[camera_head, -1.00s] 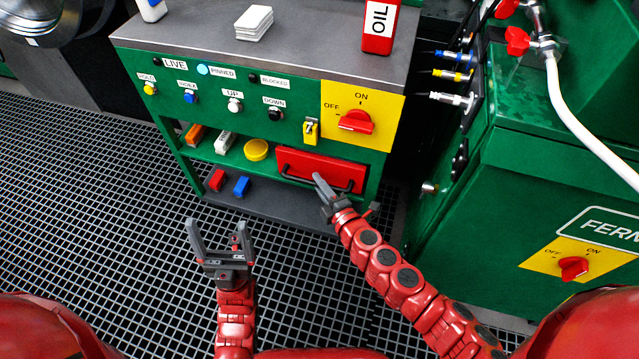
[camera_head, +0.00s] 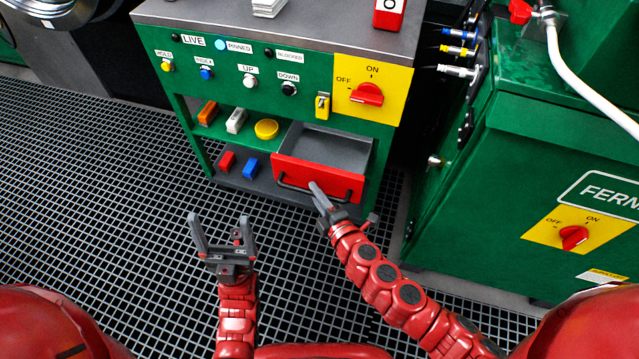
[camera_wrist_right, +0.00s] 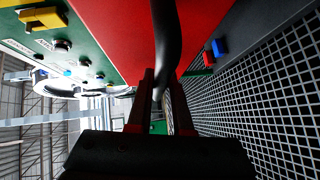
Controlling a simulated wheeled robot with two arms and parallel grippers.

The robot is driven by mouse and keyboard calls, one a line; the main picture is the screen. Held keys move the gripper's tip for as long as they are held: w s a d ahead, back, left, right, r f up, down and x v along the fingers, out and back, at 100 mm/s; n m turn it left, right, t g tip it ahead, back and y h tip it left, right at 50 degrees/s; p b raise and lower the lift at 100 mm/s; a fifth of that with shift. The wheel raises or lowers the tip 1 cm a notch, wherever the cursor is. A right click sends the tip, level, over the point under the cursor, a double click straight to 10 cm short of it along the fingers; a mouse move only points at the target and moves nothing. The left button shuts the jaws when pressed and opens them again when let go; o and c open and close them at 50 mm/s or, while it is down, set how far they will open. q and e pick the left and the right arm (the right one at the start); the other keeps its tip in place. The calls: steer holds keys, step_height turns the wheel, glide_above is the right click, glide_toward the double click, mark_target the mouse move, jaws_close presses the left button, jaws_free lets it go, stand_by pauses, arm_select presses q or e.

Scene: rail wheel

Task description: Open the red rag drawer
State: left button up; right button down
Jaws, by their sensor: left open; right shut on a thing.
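The red rag drawer (camera_head: 322,180) is in the lower right of the green bench in the head view. It is pulled partly out, and its grey inside shows, with nothing visible in it. Its dark bar handle (camera_head: 290,186) runs along the front. My right gripper (camera_head: 318,192) is at the handle's middle, shut on it. In the right wrist view the dark handle (camera_wrist_right: 166,45) runs down between the fingers, with the red drawer front (camera_wrist_right: 110,35) behind it. My left gripper (camera_head: 224,238) is open and empty above the floor grating, left of the drawer and apart from it.
The green bench (camera_head: 225,75) has buttons and a red switch (camera_head: 367,94) above the drawer. Shelves left of it hold a yellow bowl (camera_head: 266,129) and small coloured blocks (camera_head: 250,168). A green cabinet (camera_head: 520,200) stands close on the right. The grating floor (camera_head: 100,200) at left is clear.

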steer(key=shift+s+a+f+b, duration=0.1)
steer(key=shift+s+a+b, duration=0.15)
steer(key=shift+s, duration=0.65)
steer(key=shift+s+a+r+b, duration=0.1)
steer(key=shift+s+a+b, duration=0.2)
steer(key=shift+s, duration=0.65)
steer(key=shift+s+a+f+b, duration=0.1)
steer(key=shift+s+a+b, duration=0.15)
steer(key=shift+s, duration=0.65)
steer(key=c, duration=0.8)
jaws_free()
steer(key=shift+c, duration=0.2)
steer(key=p+v, duration=0.5)
steer(key=v, duration=1.2)
steer(key=shift+s, duration=0.2)
